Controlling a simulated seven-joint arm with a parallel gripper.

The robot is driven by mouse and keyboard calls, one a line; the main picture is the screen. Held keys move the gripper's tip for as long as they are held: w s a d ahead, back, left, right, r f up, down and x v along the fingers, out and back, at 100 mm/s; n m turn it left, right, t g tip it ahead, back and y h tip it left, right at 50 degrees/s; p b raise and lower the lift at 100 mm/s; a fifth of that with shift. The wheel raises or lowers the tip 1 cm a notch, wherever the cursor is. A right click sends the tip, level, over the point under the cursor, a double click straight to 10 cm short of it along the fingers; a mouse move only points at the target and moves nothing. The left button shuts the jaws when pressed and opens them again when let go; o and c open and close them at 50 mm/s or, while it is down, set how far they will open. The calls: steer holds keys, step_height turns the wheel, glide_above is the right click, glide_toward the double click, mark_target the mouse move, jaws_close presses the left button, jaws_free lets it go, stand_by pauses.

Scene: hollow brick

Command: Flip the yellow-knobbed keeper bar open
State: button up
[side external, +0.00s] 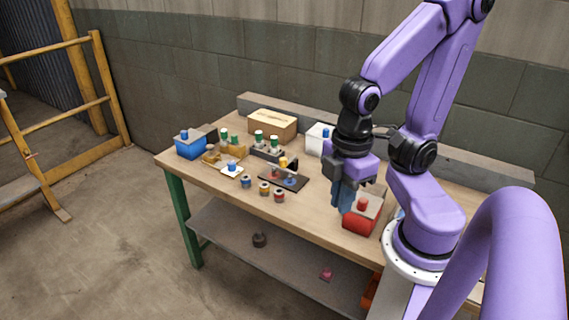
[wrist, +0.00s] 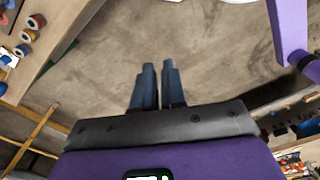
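The yellow knob (side external: 283,162) of the keeper bar stands on a small dark board (side external: 290,185) in the middle of the bench in the side external view. A red piece (side external: 275,172) and a blue piece (side external: 290,181) are beside it on the board. The bar itself is too small to make out clearly. My gripper (side external: 343,208) points down to the right of the board, beside the red box, well apart from the knob. In the wrist view my gripper's fingers (wrist: 159,66) have a narrow empty gap between them. The knob is not recognizable there.
A red box (side external: 361,222) stands close beside my gripper. Several coloured spools (side external: 265,189) line the bench's front side. A blue box (side external: 189,147), a cardboard block (side external: 272,124) and a white box (side external: 317,141) stand farther off. The wrist view mostly shows floor (wrist: 200,40).

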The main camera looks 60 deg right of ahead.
steer(key=shift+w+a, duration=0.1)
steer(key=shift+w, duration=0.35)
jaws_close()
steer(key=w+d+f+n+t+h, duration=0.1)
steer(key=w+d+f+n, duration=0.1)
steer(key=w, duration=0.7)
steer(key=w+d+f+n+h, duration=0.1)
steer(key=w+d, duration=0.1)
steer(key=w, duration=0.8)
steer(key=w+d+f+n+h, duration=0.1)
steer(key=w+d+f, duration=0.3)
steer(key=d, duration=0.5)
steer(key=w+d+f+n+h, duration=0.1)
steer(key=w+d+f+n, duration=0.2)
steer(key=w+d, duration=0.5)
steer(key=shift+w+d+f+n+h, duration=0.15)
steer(key=shift+d+f+n+h, duration=0.15)
steer(key=shift+d+f+h, duration=0.25)
steer(key=shift+f, duration=0.25)
steer(key=w+d+f, duration=0.1)
steer(key=d+f, duration=0.6)
steer(key=f, duration=0.2)
steer(key=shift+w+d, duration=0.25)
